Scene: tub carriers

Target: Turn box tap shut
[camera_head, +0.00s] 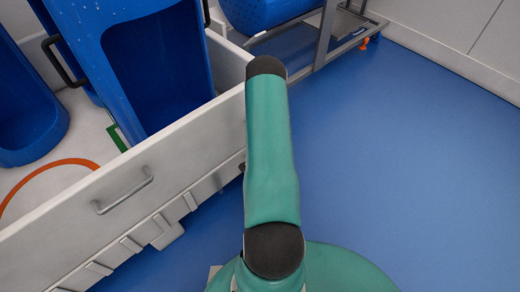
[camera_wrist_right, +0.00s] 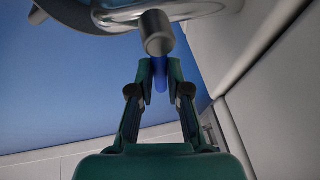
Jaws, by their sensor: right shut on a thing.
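In the right wrist view, my right gripper (camera_wrist_right: 159,68) is shut on a slim blue piece, which looks like the tap's handle (camera_wrist_right: 160,76). It points down between the fingertips, just below the round end of a grey metal fitting (camera_wrist_right: 158,35). The fingers hide part of the blue piece, so its turn angle cannot be told. In the head view my green right arm covers the middle, and neither gripper shows there. My left gripper is in no view.
A white box (camera_head: 180,160) with a metal handle (camera_head: 125,192) holds tall blue tubs (camera_head: 155,65) at the left. A metal rack (camera_head: 324,35) with a blue tub (camera_head: 262,10) stands at the back. An orange piece (camera_head: 364,43) is by its foot. Blue floor (camera_head: 420,160) is clear at right.

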